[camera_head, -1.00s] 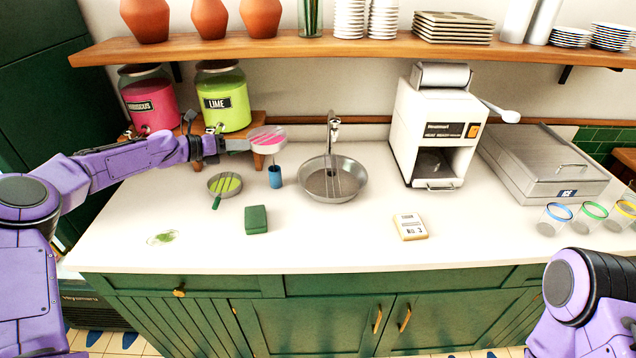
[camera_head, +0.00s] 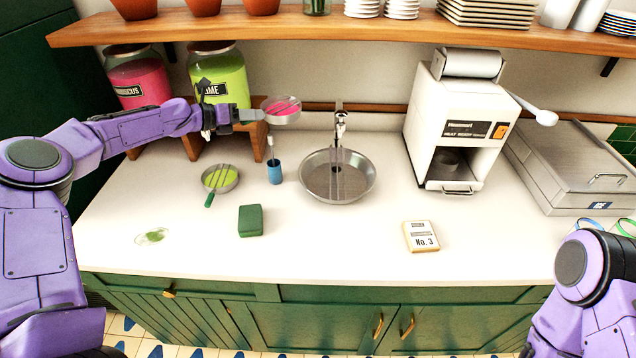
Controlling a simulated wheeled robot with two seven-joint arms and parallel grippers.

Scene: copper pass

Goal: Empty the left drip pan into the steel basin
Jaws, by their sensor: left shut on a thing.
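My left gripper (camera_head: 258,114) is shut on the left drip pan (camera_head: 281,118), a round shallow pan with pink liquid under a slotted grate. It holds the pan up off the counter, about level, to the left of the tap and clear of the steel basin's rim. The steel basin (camera_head: 312,185) is a round bowl set in the counter below the tap (camera_head: 340,125). A second pan (camera_head: 232,186) with green liquid and a green handle sits on the counter under the lime jar. My right gripper is out of view; only part of that arm shows.
Pink (camera_head: 138,80) and lime (camera_head: 222,75) jars stand on a wooden stand behind my left arm. A blue cup with a brush (camera_head: 275,173) stands left of the basin.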

